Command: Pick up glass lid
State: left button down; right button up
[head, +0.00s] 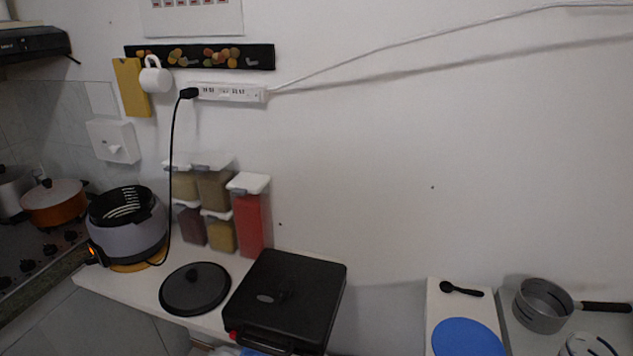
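Another lid (52,190), pale with a dark knob, is on the orange pot (53,207) on the stove at the left. Neither of my grippers shows in the head view.
A grey rice-cooker-like appliance (128,236) stands left of the dark lid. Its black cord (172,170) hangs from the wall power strip (228,93) behind the lid. At the right are a saucepan (543,305), a blue disc (467,338) and a black spoon (461,289).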

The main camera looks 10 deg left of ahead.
aim_at(193, 290)
jog(key=u, duration=1.5)
